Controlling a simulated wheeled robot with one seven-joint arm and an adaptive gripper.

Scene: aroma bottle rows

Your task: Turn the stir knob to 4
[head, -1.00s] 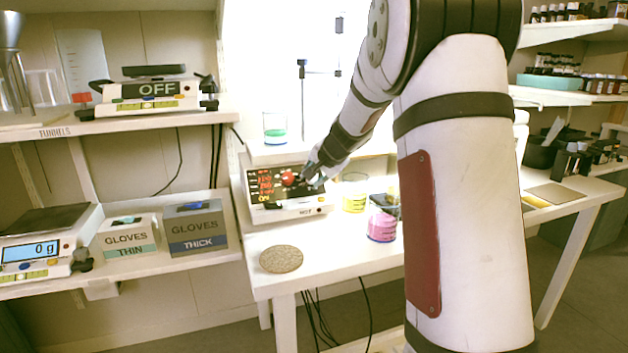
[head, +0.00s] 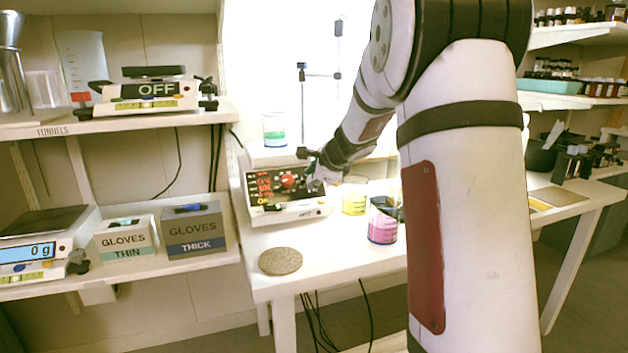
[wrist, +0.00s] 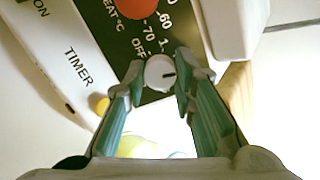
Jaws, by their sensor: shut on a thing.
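The hotplate (head: 290,213) stands on the white bench with its dark control panel facing me. A small white knob (wrist: 160,72) with a dark pointer mark sits on the panel, beside printed "OFF" and "1". The pointer faces right in the wrist view. My gripper (wrist: 162,75) is shut on this white knob, one fingertip on each side. In the head view my gripper (head: 314,180) is at the panel's right end and hides the knob. The red knob (wrist: 135,6) is just beyond it, also seen in the head view (head: 288,181). The stir label is not readable.
A green-liquid beaker (head: 275,130) stands on top of the hotplate. Yellow (head: 354,200) and pink (head: 382,222) beakers stand to its right, close to my arm. A round cork mat (head: 281,261) lies in front. A yellow button (wrist: 102,105) is near my left finger.

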